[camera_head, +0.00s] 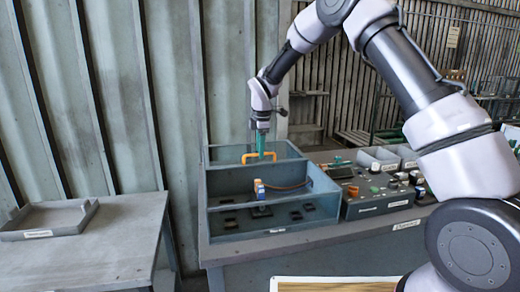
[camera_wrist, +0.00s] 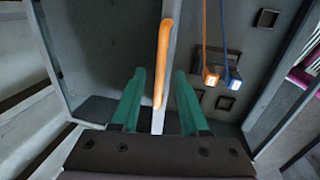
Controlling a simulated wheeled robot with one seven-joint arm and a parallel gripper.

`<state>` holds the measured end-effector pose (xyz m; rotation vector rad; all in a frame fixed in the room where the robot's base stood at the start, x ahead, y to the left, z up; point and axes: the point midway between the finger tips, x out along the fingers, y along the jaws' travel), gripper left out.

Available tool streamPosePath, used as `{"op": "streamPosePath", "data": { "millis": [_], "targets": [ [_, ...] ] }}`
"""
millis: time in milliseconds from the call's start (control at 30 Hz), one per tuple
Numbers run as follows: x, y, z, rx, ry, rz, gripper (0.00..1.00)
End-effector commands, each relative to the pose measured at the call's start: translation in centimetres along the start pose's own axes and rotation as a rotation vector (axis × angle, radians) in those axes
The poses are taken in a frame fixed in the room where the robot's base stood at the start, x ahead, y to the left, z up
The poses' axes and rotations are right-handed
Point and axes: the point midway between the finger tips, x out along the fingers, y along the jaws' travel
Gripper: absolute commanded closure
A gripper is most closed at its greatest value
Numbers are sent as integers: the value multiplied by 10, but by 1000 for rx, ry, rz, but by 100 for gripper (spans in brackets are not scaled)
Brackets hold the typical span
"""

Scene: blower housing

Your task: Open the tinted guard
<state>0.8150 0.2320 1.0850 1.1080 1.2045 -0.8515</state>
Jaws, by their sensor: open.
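An orange handle (camera_head: 246,158) sits at the top of a grey upright panel (camera_head: 222,172) across the blower housing (camera_head: 228,240). In the wrist view the orange handle (camera_wrist: 164,55) runs along the panel's thin edge. I cannot tell for sure whether this panel is the tinted guard. My gripper (camera_head: 261,152) points down at the handle. In the wrist view its green fingers (camera_wrist: 155,103) are open, one each side of the panel edge and the handle's near end, with gaps on both sides. I see no contact.
Orange and blue connectors with wires (camera_wrist: 211,76) stand in the housing's front compartment, above dark floor slots. A control panel (camera_head: 375,187) with knobs and bins (camera_head: 378,160) adjoin it on the right. A tray (camera_head: 48,220) lies on the left table (camera_head: 120,240).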

Motion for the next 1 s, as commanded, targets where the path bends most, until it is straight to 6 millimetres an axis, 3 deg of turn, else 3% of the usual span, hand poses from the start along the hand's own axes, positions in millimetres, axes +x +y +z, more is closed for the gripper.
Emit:
{"op": "streamPosePath", "data": {
  "millis": [167,400,600,1000],
  "targets": [
    [-18,1,0,1,1,2,55],
    [-68,1,0,1,1,4,55],
    [-98,1,0,1,0,3,55],
    [-108,0,0,0,0,1,55]
  ]
}}
